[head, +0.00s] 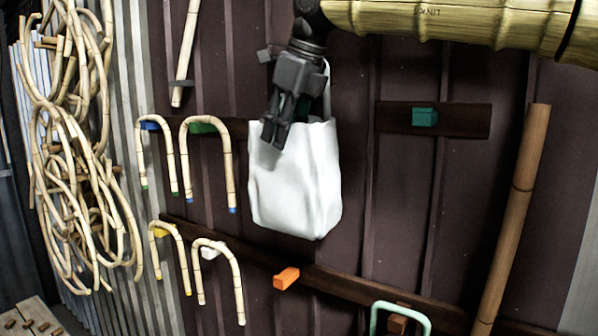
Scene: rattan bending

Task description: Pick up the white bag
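The white bag (300,190) hangs against the dark ribbed wall in the middle of the head view. Part of its strap (327,90) shows just right of my gripper, and what holds the strap up is hidden. My dark gripper (276,137) points down in front of the bag's upper left edge and covers part of its opening. The fingers overlap each other in this view, so I cannot tell whether they are open or shut, or whether they touch the bag.
Bent rattan canes (213,160) hang on coloured pegs to the left, with a large rattan bundle (75,150) beyond. An orange peg (286,278) sits below the bag. A teal peg (424,117) and a long pole (515,215) are to the right.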

